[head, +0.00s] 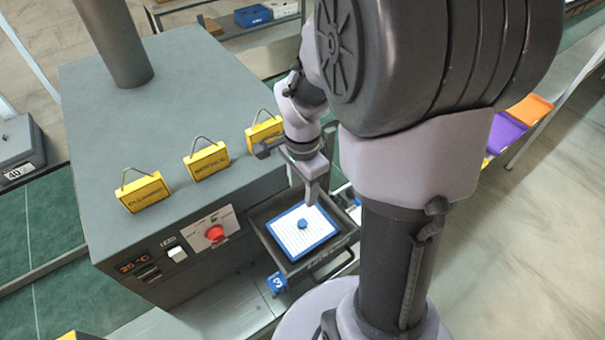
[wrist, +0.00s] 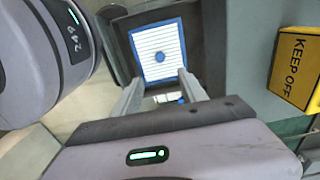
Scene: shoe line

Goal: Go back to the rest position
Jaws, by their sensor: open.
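My gripper (head: 311,192) is above an open dark drawer (head: 338,245) at the front of a grey machine. In the wrist view my gripper (wrist: 160,82) has its two fingers apart with nothing held between them. A white ribbed panel with a blue rim (head: 290,240) lies in the drawer, with a round blue knob (head: 302,224) at its middle. In the wrist view the panel (wrist: 148,42) and its knob (wrist: 159,57) show beyond the fingertips, apart from them.
The grey machine (head: 190,75) has a red button (head: 215,233) and carries yellow signs (head: 207,161) on top. A yellow KEEP OFF sign (wrist: 300,68) is at the right of the wrist view. A blue tag marked 3 (head: 277,282) is by the drawer. Purple (head: 504,132) and orange (head: 529,110) items lie at right.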

